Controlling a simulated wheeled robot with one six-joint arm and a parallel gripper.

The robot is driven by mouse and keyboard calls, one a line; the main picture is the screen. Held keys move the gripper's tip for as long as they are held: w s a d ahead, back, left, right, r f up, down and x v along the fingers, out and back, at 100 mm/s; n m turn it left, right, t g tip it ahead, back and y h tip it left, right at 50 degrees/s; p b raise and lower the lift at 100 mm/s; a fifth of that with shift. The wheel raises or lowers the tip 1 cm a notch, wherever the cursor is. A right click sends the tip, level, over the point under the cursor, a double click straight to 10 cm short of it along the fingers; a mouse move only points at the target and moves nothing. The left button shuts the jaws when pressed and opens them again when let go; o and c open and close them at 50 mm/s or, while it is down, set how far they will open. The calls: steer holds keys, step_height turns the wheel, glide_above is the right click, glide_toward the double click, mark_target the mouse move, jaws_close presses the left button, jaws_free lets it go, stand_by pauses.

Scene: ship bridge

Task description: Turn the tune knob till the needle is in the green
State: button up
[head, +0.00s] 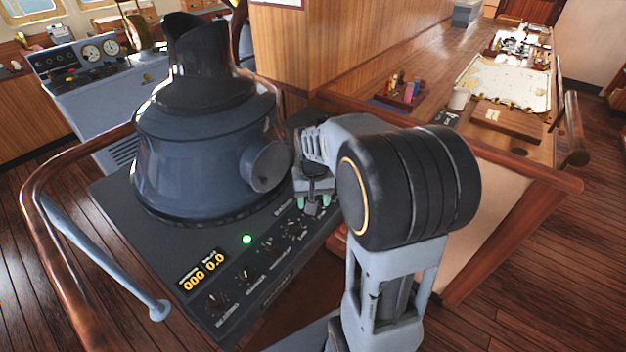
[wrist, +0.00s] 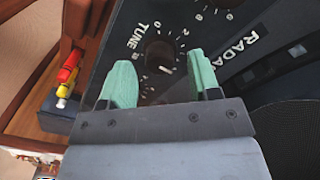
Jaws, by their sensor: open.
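The tune knob (wrist: 160,54) is a dark round knob with a white pointer mark, beside the word TUNE and a ring of numbers, in the wrist view. My gripper (wrist: 159,66) has its two green fingers apart, one on each side of the knob in that view. I cannot tell whether they touch it. In the head view my gripper (head: 312,203) hangs over the far right end of the radar panel (head: 110,195), and hides the knob there. I make out no needle or green band in either view.
The hooded radar display (head: 205,160) stands close left of my gripper. Several other knobs, a lit green lamp (head: 247,239) and a yellow readout (head: 203,270) line the panel. A wooden rail (head: 55,265) edges it. A chart table (head: 480,150) stands right.

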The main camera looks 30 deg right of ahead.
step_height(320, 180, up, 12)
steer(key=shift+r, duration=0.2)
stand_by(0.7)
steer(key=s+a+f+n+t, duration=0.4)
steer(key=s+a, duration=0.4)
steer(key=s, duration=0.2)
steer(key=shift+a+f, duration=0.15)
steer(key=shift+f, duration=0.45)
steer(key=shift+s, duration=0.1)
